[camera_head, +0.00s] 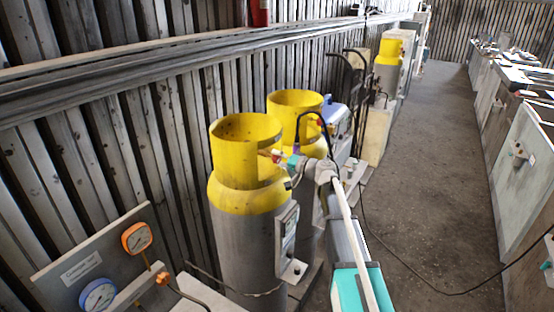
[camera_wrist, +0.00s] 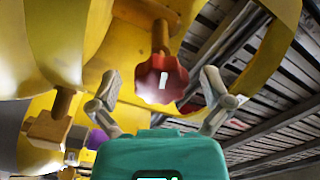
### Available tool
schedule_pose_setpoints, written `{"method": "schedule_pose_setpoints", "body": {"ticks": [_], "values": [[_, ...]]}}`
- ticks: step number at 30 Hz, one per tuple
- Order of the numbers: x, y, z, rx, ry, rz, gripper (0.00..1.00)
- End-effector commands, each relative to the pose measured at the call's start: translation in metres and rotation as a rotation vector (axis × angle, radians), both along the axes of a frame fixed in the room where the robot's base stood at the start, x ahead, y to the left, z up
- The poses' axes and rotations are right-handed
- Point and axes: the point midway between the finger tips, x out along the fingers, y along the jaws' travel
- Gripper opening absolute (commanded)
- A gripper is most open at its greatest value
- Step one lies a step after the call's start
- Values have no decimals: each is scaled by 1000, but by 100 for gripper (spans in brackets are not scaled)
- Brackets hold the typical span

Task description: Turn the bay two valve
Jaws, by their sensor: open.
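In the wrist view, a red lobed valve knob (camera_wrist: 162,78) with a small white mark sits on a brass stem inside a yellow cylinder cap. My gripper (camera_wrist: 160,74) is open, with one pale finger on each side of the knob and visible gaps between them. In the head view, my gripper (camera_head: 282,158) is at the opening of the front cylinder's yellow cap (camera_head: 245,145). The red knob (camera_head: 276,155) shows only as a small patch there. I cannot read which bay this valve belongs to.
A second yellow-capped cylinder (camera_head: 295,103) stands close behind. A panel with an orange gauge (camera_head: 137,238) and a blue gauge (camera_head: 98,297) is at the lower left. A corrugated wall is behind. The floor aisle (camera_head: 430,170) on the right is clear except for a cable.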

Motion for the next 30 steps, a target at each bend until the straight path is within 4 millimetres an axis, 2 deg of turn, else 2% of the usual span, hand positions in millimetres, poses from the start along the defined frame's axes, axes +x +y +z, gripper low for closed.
{"method": "schedule_pose_setpoints", "body": {"ticks": [8, 14, 30], "values": [[-2, -3, 0, 0, 0, 0, 99], [-12, -15, 0, 0, 0, -1, 99], [-59, -81, 0, 0, 0, -1, 99]]}}
